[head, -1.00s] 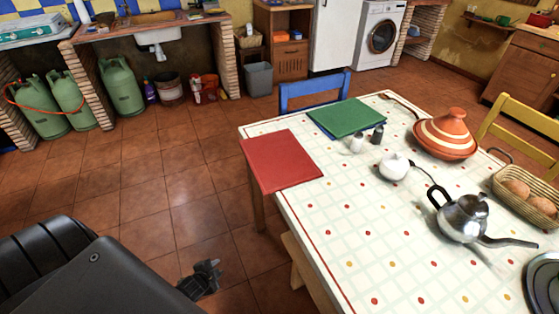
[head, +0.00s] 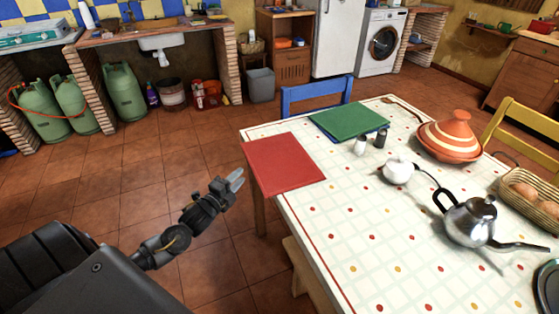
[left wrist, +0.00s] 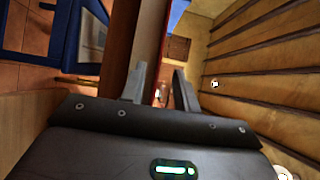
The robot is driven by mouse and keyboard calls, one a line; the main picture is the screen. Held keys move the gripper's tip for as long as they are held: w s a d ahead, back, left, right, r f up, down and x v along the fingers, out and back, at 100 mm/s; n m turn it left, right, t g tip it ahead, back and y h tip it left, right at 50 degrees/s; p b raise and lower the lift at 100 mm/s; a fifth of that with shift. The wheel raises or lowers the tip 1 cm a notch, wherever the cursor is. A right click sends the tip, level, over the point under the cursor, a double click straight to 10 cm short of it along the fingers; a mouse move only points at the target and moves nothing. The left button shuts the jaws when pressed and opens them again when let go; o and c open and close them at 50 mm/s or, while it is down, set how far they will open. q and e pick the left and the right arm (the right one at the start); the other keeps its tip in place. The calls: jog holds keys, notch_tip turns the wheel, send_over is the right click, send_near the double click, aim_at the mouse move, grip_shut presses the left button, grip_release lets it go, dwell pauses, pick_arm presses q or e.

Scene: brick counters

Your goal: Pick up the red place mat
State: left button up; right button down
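The red place mat (head: 284,163) lies flat on the near left corner of the table, its left side at the table's edge. My left gripper (head: 236,178) is just left of that edge, close to the mat, with its fingers pointing toward it. In the left wrist view, the two fingers of my left gripper (left wrist: 159,85) are apart with nothing clearly held. A thin red strip shows between them, but I cannot tell for sure whether it is the mat. My right gripper is not in view.
The table (head: 350,225) has a patterned white cloth. A blue chair (head: 315,95) is behind the table. The tiled floor at left is clear.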

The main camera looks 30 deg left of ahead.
pick_arm(q)
jog(key=w, duration=0.6)
jog(key=shift+d, duration=0.2)
grip_shut()
jog(key=shift+r, duration=0.1)
